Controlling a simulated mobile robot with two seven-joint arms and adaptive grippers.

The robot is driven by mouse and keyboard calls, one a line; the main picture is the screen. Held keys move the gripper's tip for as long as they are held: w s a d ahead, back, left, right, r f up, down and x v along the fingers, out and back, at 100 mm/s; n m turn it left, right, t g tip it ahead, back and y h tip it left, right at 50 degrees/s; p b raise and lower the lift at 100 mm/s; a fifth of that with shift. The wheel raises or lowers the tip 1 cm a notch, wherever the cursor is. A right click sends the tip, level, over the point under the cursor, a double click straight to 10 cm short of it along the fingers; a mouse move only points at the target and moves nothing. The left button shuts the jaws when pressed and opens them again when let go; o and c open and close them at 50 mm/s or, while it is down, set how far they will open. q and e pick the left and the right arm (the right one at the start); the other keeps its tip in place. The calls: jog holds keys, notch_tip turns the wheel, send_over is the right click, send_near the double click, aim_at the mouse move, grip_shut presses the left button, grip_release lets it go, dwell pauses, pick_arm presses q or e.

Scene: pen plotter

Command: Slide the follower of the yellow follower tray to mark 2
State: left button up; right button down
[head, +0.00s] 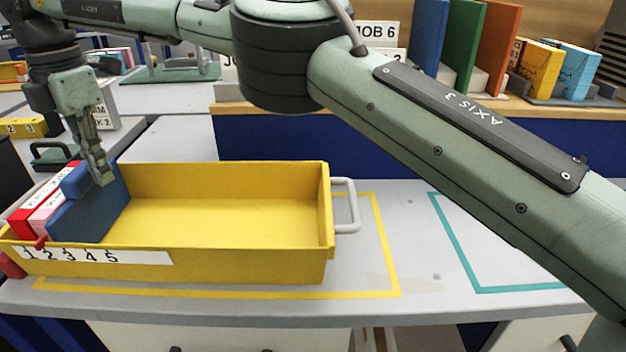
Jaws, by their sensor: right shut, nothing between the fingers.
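The yellow follower tray (230,262) stands on the grey bench, with a strip of marks 1 to 5 (110,256) on its front left. Its blue follower (90,218) stands at the left end against a few red, pink and white folders (45,200). A small red pointer (41,242) at the front rim sits by marks 1 and 2, closer to 2. My right gripper (102,178) points down, shut and empty, with its fingertips at the right face of the follower, near its top. I cannot tell whether they touch. My left gripper is not in view.
The tray is empty right of the follower, with a grey handle (347,205) at its right end. A teal outline (450,240) marks bare bench at right. Blue, green and orange binders (462,45) stand on the back shelf. My right arm crosses above the tray.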

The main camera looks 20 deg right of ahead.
jog(key=shift+d, duration=0.15)
notch_tip(320, 180, up, 8)
jog(key=p, duration=0.1)
jog(key=shift+p, duration=0.35)
dwell(0.5)
